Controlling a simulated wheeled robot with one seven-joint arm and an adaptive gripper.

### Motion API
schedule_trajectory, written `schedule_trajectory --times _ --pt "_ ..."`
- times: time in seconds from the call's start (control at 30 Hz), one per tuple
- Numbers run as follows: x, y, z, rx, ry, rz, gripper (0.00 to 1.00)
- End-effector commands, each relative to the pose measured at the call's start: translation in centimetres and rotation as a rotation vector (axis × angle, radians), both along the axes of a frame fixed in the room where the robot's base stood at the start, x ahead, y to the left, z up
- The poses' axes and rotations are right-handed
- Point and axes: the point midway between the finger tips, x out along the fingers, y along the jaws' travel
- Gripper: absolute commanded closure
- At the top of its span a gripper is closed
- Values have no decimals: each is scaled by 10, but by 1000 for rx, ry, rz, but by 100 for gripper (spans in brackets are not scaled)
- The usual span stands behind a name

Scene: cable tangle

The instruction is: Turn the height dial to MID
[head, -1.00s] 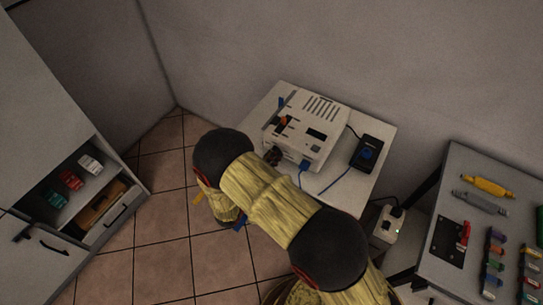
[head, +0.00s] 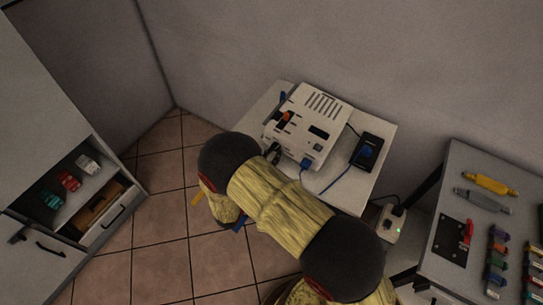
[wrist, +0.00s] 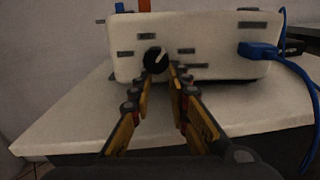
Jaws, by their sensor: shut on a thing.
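The height dial (wrist: 156,61) is a round black knob with a light notch on the front of a white device (wrist: 215,32). My gripper (wrist: 164,72) is shut on the dial, its two fingertips meeting it from the near side. Small dark labels surround the dial, but I cannot read them, so its setting is unclear. In the head view the white device (head: 318,113) stands on a small white table (head: 378,187). My arm hides part of the device's near side there, and the dial is hard to make out.
A blue plug (wrist: 258,50) with a cable sits at the device's right front. A black box (head: 369,149) lies right of the device. A power strip (head: 391,224) is below the table. A tool board stands at right, and an open cabinet at left.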

Motion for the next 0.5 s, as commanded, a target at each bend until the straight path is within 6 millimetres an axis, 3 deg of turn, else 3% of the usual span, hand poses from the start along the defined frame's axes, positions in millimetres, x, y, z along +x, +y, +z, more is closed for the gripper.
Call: schedule_trajectory --times 0.17,0.5 --pt "5 9 6 96 -74 14 100" --pt "5 7 9 94 -78 9 81"
